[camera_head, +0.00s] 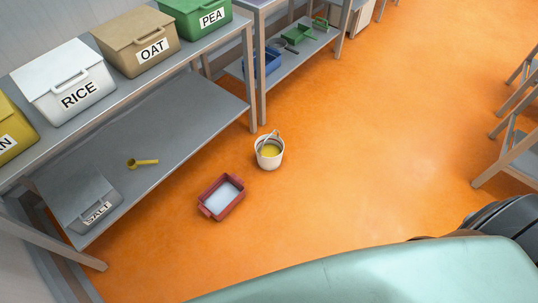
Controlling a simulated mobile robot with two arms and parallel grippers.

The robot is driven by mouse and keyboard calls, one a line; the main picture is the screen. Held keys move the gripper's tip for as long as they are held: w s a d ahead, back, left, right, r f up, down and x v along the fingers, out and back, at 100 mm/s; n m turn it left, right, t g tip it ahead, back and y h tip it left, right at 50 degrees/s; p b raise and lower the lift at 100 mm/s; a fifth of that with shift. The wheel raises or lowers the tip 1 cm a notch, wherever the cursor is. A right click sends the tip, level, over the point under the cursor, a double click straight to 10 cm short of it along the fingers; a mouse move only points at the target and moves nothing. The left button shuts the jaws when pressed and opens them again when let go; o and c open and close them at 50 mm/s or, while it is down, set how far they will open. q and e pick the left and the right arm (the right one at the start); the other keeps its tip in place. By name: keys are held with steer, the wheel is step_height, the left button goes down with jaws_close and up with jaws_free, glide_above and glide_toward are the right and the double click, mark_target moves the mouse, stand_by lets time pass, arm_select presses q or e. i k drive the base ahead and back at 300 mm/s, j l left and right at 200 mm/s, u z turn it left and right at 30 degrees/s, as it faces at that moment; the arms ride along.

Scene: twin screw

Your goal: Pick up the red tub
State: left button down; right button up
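The red tub (221,197) sits on the orange floor, left of the picture's middle. It is rectangular, with a handle at each short end and a white or pale content or inner bottom. It stands upright and nothing touches it. Neither of my grippers shows in the head view. A large pale green rounded surface, probably part of my own body, fills the bottom right.
A white bucket (269,153) with yellow content stands just behind the tub. A grey shelf unit (160,130) with bins marked RICE (66,84), OAT (139,42) and PEA (195,12) lines the left. A yellow scoop (143,162) lies on its lower shelf. Open floor lies to the right.

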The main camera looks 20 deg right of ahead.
mark_target(221, 197)
steer(key=u, duration=0.35)
steer(key=i+l+u, duration=0.2)
steer(key=l+u, duration=0.15)
steer(key=i+l+u, duration=0.1)
steer(key=l+u, duration=0.3)
steer(key=i+l+u, duration=0.1)
steer(key=l+u, duration=0.25)
